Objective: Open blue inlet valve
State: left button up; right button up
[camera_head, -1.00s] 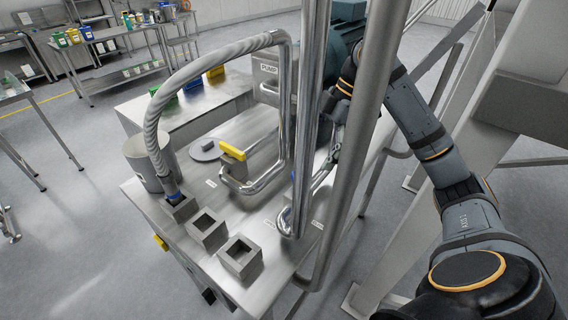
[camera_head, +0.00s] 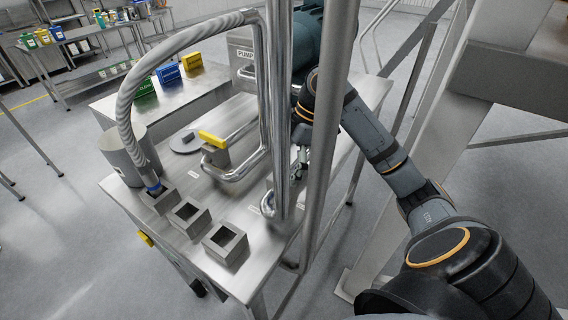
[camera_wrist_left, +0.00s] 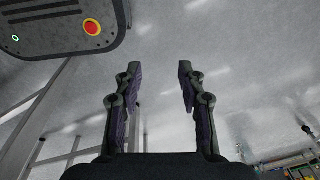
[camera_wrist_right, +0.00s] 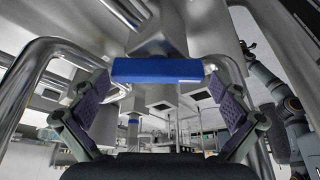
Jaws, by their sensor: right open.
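The blue valve handle (camera_wrist_right: 158,70) shows in the right wrist view as a flat blue bar below a grey valve body (camera_wrist_right: 158,32). My right gripper (camera_wrist_right: 160,92) is open, with one finger on each side of the bar and slightly nearer the camera; I see no clear contact. In the head view my right gripper (camera_head: 299,165) is partly hidden behind the vertical steel pipes, and the blue handle is hidden there. My left gripper (camera_wrist_left: 160,75) is open and empty in the left wrist view, away from the valve.
A yellow valve handle (camera_head: 213,139) sits on the pipework over the steel table (camera_head: 185,215). Square sockets (camera_head: 225,243) line the table's front. Steel pipes (camera_head: 276,100) stand close beside my right gripper. A control box with a red button (camera_wrist_left: 92,27) is near my left gripper.

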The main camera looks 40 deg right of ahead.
jog(key=shift+w, duration=0.15)
jog(key=shift+c, duration=0.5)
jog(key=c, duration=0.7)
jog(key=shift+m, duration=0.4)
jog(key=m+t+p, duration=0.1)
jog(key=m+p, duration=0.1)
jog(key=m+h+p, duration=0.1)
jog(key=m+p, duration=0.1)
jog(key=m, duration=0.1)
jog(key=shift+a+r+t, duration=0.1)
jog(key=shift+r+t, duration=0.1)
jog(key=shift+t, duration=0.2)
jog(key=m+h+p, duration=0.1)
jog(key=m+p, duration=0.1)
jog(key=m, duration=0.1)
jog(key=shift+a+t, duration=0.1)
jog(key=shift+t, duration=0.3)
pick_arm(q)
notch_tip(320, 180, up, 7)
jog(key=s+p, duration=0.1)
jog(key=shift+s, duration=0.15)
pick_arm(e)
jog(key=shift+f+m+h, duration=0.15)
jog(key=shift+m+h, duration=0.15)
jog(key=shift+m, duration=0.3)
